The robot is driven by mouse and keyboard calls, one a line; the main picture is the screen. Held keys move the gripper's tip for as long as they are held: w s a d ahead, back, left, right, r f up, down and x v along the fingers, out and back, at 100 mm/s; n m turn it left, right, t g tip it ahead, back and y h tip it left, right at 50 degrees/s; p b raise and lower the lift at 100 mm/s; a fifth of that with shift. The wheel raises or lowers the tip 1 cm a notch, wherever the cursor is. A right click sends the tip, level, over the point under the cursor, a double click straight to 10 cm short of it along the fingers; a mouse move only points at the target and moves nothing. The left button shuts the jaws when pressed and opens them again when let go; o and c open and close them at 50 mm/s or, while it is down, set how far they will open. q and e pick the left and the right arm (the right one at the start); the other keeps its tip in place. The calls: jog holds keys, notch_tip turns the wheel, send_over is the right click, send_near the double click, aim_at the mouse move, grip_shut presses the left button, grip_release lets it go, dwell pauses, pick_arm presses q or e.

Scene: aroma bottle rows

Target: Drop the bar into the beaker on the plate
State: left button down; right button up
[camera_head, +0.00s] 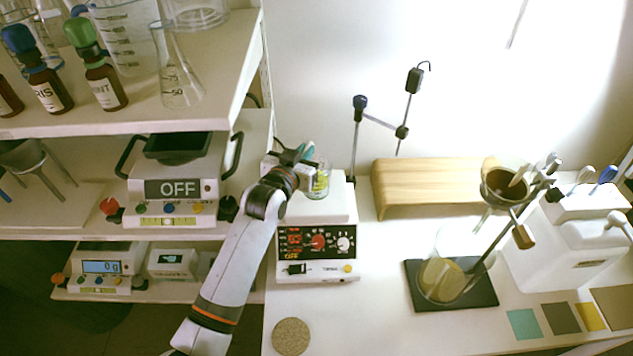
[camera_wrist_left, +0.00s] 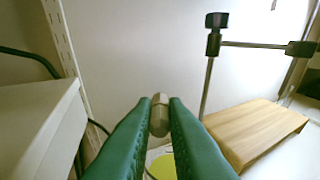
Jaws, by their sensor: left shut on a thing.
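My left gripper (camera_head: 306,158) is shut on the bar (camera_wrist_left: 160,115), a small pale grey-beige capsule pinched between its green fingertips in the left wrist view. The beaker (camera_head: 320,184) is small and clear, with yellow in it. It stands on the white top of the plate (camera_head: 325,211), a stirrer unit with red and white dials and a dark front panel. The gripper is over the beaker; its yellow content (camera_wrist_left: 161,168) shows below the bar in the left wrist view, partly hidden by the fingers. My right gripper is out of view.
A wooden riser (camera_head: 430,185) and a clamp stand (camera_head: 402,132) are behind and right of the plate. A large beaker (camera_head: 446,270) under a funnel stands further right. Shelves with bottles, glassware and balances (camera_head: 172,190) stand left. A round cork mat (camera_head: 291,336) lies in front.

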pick_arm(q)
jog(key=c, duration=1.5)
grip_release()
jog(key=shift+o, duration=0.7)
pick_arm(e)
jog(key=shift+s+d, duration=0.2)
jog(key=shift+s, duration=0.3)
